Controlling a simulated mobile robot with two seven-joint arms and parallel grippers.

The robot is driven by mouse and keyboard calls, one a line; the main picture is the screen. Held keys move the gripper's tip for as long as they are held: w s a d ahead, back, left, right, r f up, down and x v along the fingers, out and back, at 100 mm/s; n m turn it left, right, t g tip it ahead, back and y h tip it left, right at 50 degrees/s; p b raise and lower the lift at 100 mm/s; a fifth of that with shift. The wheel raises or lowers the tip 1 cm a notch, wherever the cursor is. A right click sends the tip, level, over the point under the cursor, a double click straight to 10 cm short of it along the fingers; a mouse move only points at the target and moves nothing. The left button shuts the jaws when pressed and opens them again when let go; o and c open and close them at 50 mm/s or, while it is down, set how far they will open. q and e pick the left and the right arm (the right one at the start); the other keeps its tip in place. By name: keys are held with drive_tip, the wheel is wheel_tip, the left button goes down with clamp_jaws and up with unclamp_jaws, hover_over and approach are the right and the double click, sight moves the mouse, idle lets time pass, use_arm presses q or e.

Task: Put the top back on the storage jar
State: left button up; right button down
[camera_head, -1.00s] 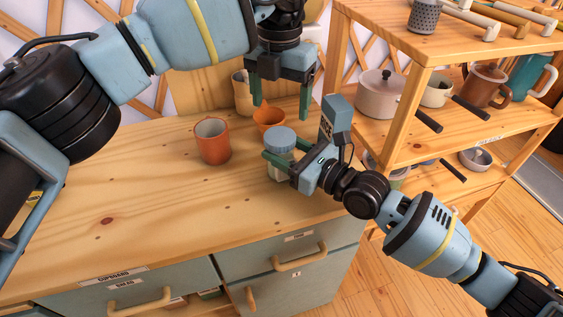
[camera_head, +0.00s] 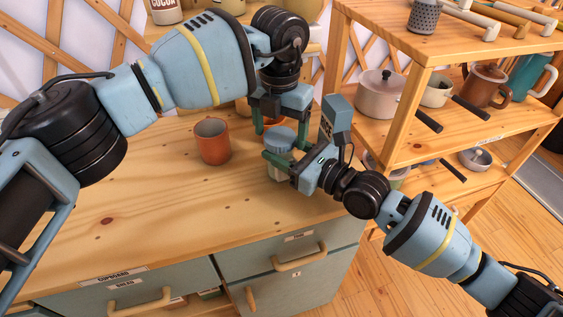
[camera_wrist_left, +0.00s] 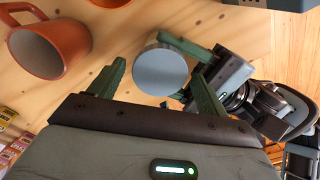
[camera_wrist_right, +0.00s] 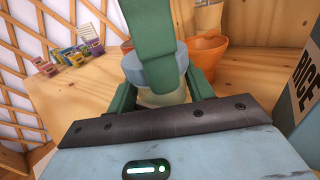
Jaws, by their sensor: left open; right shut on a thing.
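The storage jar (camera_head: 276,172) stands on the wooden counter near its right end, with its grey-blue top (camera_head: 281,138) on its mouth; whether it is fastened cannot be told. My right gripper (camera_head: 281,157) is shut around the jar's body below the top. My left gripper (camera_head: 278,130) points down over the jar, open. In the left wrist view the round top (camera_wrist_left: 160,72) lies between and beyond its spread fingers. In the right wrist view a left finger crosses in front of the top (camera_wrist_right: 136,72) and hides part of it.
An orange mug (camera_head: 213,142) stands left of the jar. A rice box (camera_head: 334,118) stands close on the right, beside the wooden shelf (camera_head: 425,62).

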use_arm(q)
drive_tip(key=shift+f, duration=0.35)
drive_tip(key=c, duration=1)
drive_tip(key=shift+m, duration=1.3)
drive_tip(key=o, duration=1.1)
drive_tip(key=shift+r, duration=0.1)
drive_tip(key=shift+r, duration=2.2)
